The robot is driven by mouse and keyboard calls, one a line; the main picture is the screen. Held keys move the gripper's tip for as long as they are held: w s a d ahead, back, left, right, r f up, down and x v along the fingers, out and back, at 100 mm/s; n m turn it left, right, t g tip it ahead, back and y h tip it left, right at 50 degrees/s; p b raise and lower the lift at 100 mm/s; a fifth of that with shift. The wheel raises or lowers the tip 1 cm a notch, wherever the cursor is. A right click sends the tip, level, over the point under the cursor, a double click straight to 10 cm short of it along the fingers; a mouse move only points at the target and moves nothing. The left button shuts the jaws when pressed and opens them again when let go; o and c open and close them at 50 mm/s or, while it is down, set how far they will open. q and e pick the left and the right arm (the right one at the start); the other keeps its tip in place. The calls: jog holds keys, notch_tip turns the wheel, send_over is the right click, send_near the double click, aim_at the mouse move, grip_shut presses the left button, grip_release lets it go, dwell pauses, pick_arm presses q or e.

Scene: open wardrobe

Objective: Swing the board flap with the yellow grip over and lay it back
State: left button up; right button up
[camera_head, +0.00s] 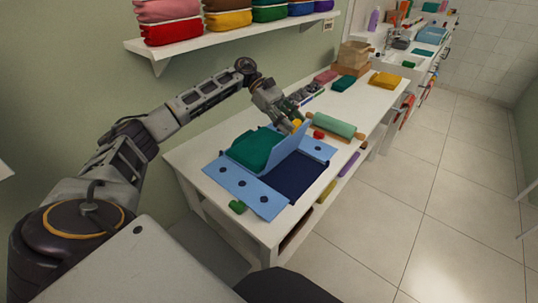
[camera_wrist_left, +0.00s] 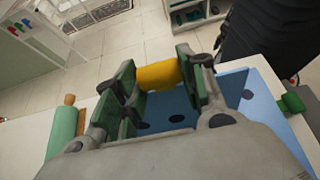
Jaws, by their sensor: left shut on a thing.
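The light blue folding board (camera_head: 238,186) lies on the white table, with dark round dots on its panel. Its flap (camera_head: 284,150) stands raised and tilted, with the yellow grip (camera_head: 297,124) at its top far corner. My left gripper (camera_head: 288,119) is shut on the yellow grip, which also shows in the left wrist view (camera_wrist_left: 158,76) between the green finger pads. A dark navy cloth (camera_head: 297,177) lies right of the flap. My right gripper is out of view.
A small green piece (camera_head: 237,207) sits at the board's near edge. A green roll with wooden ends (camera_head: 335,125) lies just beyond the board. Folded cloths and a cardboard box (camera_head: 354,54) are farther back. A wall shelf (camera_head: 190,39) with coloured stacks hangs above the table.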

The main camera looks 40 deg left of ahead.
pick_arm(q)
jog(key=shift+d+f+y, duration=0.15)
jog(key=shift+d+y, duration=0.2)
jog(key=shift+d, duration=0.35)
jog(key=shift+d+f+y, duration=0.15)
jog(key=shift+d+y, duration=0.2)
jog(key=shift+d, duration=0.35)
jog(key=shift+d, duration=0.1)
jog(key=shift+s+d+f+y, duration=0.1)
jog(key=shift+d+f+y, duration=0.3)
jog(key=shift+d, duration=0.2)
jog(key=shift+s+d+f+y, duration=0.1)
jog(key=shift+d+f+y, duration=0.25)
jog(key=shift+d, duration=0.25)
jog(key=shift+f, duration=0.1)
jog(key=shift+d+f+y, duration=0.75)
jog(key=shift+d+f, duration=0.2)
jog(key=shift+d, duration=0.2)
jog(key=shift+d+f, duration=0.1)
